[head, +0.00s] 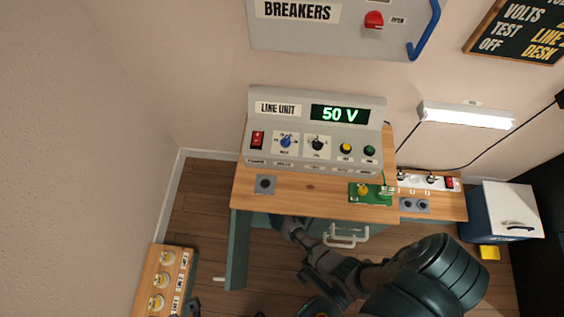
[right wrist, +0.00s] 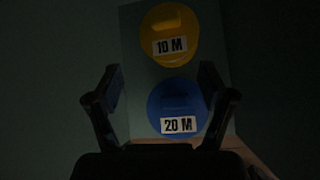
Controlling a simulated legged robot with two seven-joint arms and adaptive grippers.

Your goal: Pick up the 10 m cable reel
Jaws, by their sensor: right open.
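The 10 m cable reel (right wrist: 171,24) is a yellow disc with a "10 M" label, at the top of the dim right wrist view. A blue 20 m reel (right wrist: 176,93) sits just below it on the same greenish panel. My right gripper (right wrist: 160,72) is open and empty; its fingers frame the blue reel in the picture, with the yellow one beyond the fingertips. In the head view my right gripper (head: 290,228) reaches under the desk's front edge, and both reels are hidden.
The wooden desk (head: 310,202) carries the line unit (head: 315,110) and a green board (head: 370,193). A white handle (head: 346,236) is at the desk front.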

